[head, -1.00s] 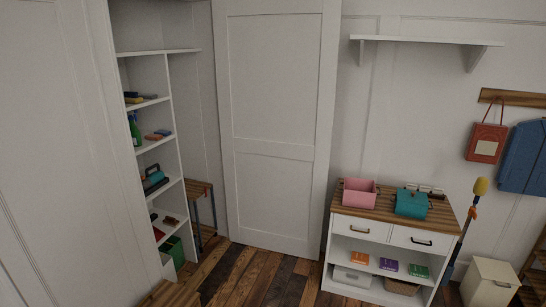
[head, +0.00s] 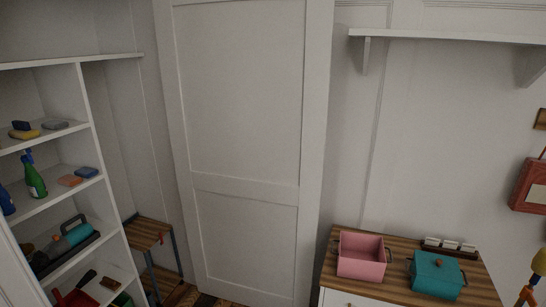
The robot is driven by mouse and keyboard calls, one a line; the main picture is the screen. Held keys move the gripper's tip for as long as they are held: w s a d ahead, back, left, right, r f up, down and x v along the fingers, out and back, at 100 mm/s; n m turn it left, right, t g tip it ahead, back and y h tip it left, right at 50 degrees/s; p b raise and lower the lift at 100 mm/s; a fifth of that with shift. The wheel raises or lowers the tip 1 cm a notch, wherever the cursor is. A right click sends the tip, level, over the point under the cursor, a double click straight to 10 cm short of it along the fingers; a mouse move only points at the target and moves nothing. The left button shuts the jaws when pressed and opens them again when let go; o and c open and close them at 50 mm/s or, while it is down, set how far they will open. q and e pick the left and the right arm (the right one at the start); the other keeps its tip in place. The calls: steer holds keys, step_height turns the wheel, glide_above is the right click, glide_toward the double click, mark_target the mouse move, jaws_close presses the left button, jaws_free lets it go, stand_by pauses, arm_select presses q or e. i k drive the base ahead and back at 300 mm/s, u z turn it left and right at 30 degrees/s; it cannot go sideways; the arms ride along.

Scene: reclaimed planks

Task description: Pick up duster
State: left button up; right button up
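A duster-like tool with a yellow head (head: 540,262) and an orange part below it stands at the right edge of the head view. It is right of the cabinet, and its lower part is cut off by the frame. I cannot tell for sure that it is the duster. Neither of my grippers is in view.
A wood-topped cabinet (head: 400,292) holds a pink pot (head: 362,257) and a teal pot (head: 437,276). Left is a shelf unit (head: 86,120) with sponges, a green spray bottle (head: 35,178) and cleaning tools. A white door (head: 245,120) stands between them. A wall shelf (head: 450,36) hangs above.

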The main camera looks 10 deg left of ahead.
mark_target(22, 131)
steer(key=u, duration=0.45)
steer(key=i, duration=1.5)
steer(key=u, duration=0.85)
